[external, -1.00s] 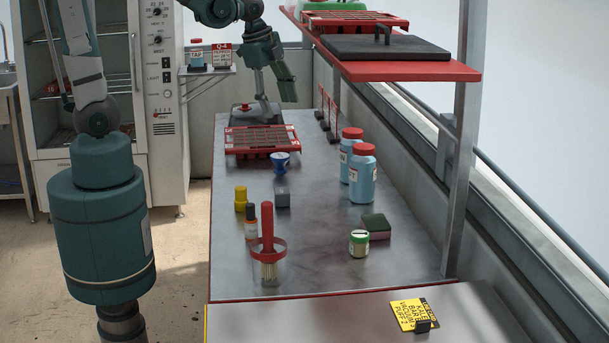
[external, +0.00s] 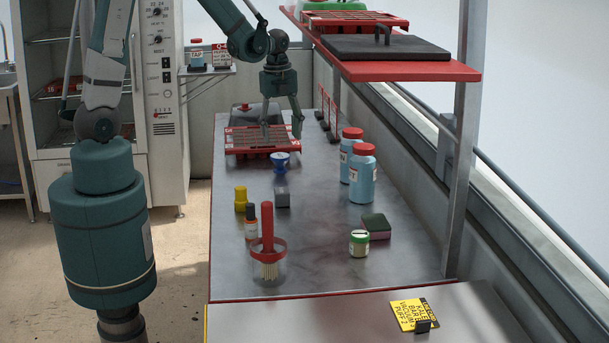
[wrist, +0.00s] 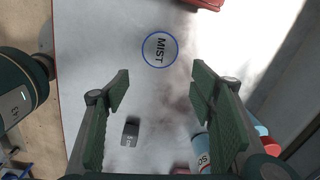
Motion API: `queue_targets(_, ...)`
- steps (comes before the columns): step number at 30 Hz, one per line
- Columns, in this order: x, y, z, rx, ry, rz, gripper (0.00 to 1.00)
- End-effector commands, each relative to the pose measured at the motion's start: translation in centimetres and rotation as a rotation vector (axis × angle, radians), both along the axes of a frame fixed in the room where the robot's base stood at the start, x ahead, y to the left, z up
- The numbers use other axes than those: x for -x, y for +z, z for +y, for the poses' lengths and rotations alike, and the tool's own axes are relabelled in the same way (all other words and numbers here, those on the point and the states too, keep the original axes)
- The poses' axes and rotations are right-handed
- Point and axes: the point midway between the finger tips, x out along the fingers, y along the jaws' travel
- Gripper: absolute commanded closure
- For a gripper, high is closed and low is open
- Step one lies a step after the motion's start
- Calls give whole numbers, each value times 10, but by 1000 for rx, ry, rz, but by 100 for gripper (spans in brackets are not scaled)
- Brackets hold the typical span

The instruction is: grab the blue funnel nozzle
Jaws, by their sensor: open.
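The blue funnel nozzle (external: 280,160) stands upright on the metal bench, wide end up, just in front of the red seed tray. In the wrist view its top shows as a pale disc with a blue rim (wrist: 159,49) and the word MIST. My gripper (external: 281,131) points down above and behind the nozzle in the external view, apart from it. In the wrist view my gripper (wrist: 162,86) is open and empty, and the disc lies beyond the gap between its fingertips.
A grey block (external: 283,199) stands close in front of the nozzle. The red seed tray (external: 233,148) is behind it. Two blue bottles with red caps (external: 361,180) stand to the right. A yellow-capped bottle (external: 241,200) is at left. A red shelf (external: 420,71) overhangs at right.

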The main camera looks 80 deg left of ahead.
Motion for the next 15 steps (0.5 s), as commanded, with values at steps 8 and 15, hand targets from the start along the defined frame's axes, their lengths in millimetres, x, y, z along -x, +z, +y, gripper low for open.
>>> queue_targets(8,3,-32,24,17,-100,39,45)
queue_targets(15,4,-37,28,22,-122,47,45)
